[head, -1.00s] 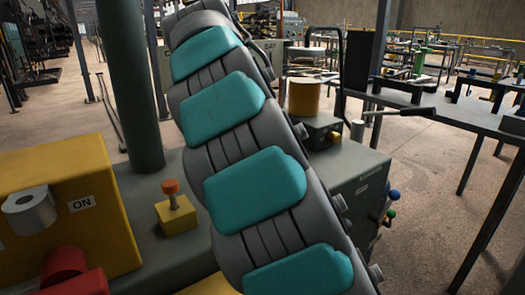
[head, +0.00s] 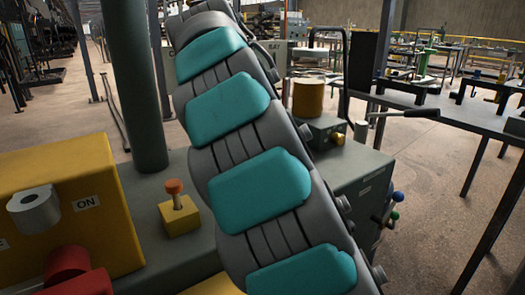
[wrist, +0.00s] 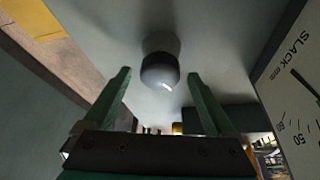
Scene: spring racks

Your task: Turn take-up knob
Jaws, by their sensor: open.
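A dark rounded knob (wrist: 160,72) shows in the wrist view, standing out from a grey panel. I take it to be the take-up knob. My gripper (wrist: 158,77) is open, with its two green fingers spread on either side of the knob in the picture. I cannot tell how far the fingertips are from it, and no contact shows. A white dial marked "SLACK mm" (wrist: 294,85) is at the right of the wrist view. In the head view my own arm fills the middle, and my gripper and the knob cannot be made out there.
A yellow box with an "ON" label (head: 85,203) stands at the left, with an orange-topped button (head: 175,187) on a yellow block beside it. A dark green post (head: 140,90) rises behind. A bench with a lever (head: 405,113) stands at the right.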

